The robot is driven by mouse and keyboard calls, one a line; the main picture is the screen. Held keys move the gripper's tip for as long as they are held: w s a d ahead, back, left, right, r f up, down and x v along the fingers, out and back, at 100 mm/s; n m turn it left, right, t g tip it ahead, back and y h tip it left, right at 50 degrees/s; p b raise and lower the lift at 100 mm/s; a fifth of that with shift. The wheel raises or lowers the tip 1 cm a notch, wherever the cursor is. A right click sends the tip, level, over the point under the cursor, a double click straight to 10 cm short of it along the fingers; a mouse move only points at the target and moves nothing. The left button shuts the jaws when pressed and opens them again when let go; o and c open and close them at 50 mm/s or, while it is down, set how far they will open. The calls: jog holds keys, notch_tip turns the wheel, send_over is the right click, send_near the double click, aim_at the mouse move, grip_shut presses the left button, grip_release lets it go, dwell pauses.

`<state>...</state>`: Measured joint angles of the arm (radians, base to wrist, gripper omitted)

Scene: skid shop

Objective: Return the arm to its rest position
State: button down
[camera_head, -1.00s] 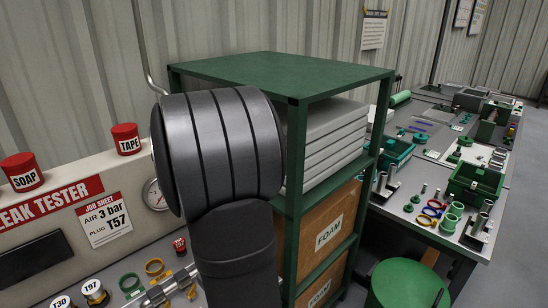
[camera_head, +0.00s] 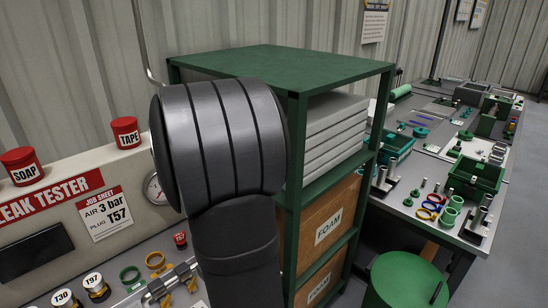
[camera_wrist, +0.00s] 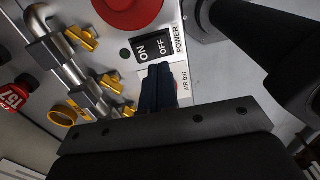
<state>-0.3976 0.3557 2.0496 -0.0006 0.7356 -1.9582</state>
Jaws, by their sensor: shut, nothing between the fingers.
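My gripper (camera_wrist: 159,85) shows in the wrist view as two dark blue fingers pressed together, with nothing between them. Its tips are in front of the white panel beside the ON/OFF power switch (camera_wrist: 152,47); I cannot tell the gap to the panel. In the head view only my dark grey arm shows, raised in front of the leak tester (camera_head: 52,212) and the green shelf rack (camera_head: 290,64). The gripper is out of sight there.
A red button (camera_wrist: 128,10) and a metal pipe with yellow clamps (camera_wrist: 62,58) are near the gripper in the wrist view. The rack stands just right of my arm. A green stool (camera_head: 405,280) and a cluttered bench (camera_head: 408,197) are farther right.

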notch_tip(320, 180, up, 6)
jog(key=w, duration=0.1)
jog(key=shift+w+a, duration=0.2)
jog(key=shift+a, duration=0.25)
jog(key=shift+f, duration=0.15)
jog(key=f, duration=0.3)
jog(key=s+f, duration=0.1)
jog(key=f, duration=0.3)
jog(key=d+f, duration=0.1)
jog(key=f, duration=0.3)
jog(key=shift+s+f, duration=0.25)
notch_tip(320, 180, up, 3)
jog(key=shift+w+a, duration=0.1)
jog(key=shift+r, duration=0.7)
